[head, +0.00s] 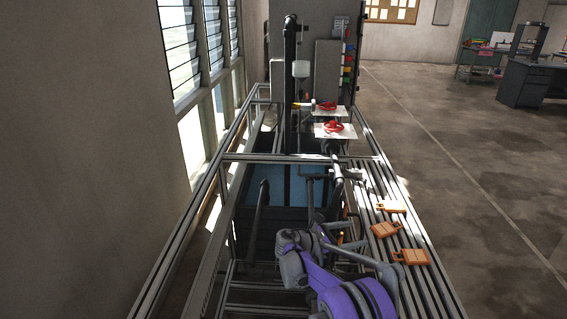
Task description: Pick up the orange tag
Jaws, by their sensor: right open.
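Three orange tags lie on the slatted metal top along the right side of the frame. The far tag (390,207) and the middle tag (385,229) are close together, and the near tag (411,257) lies nearest to me. My purple and grey right arm comes up from the bottom, and its gripper (293,240) is left of the tags, over the inside of the frame. It is open and holds no tag that I can see. Its fingers are small and dark, hard to make out. My left gripper is not in view.
An aluminium frame (227,157) surrounds a dark tank with blue inside (275,184). Dark pipes stand in it, and two red valve wheels (333,127) (327,106) sit farther back. A wall with louvred windows is left. Open floor (460,180) lies right.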

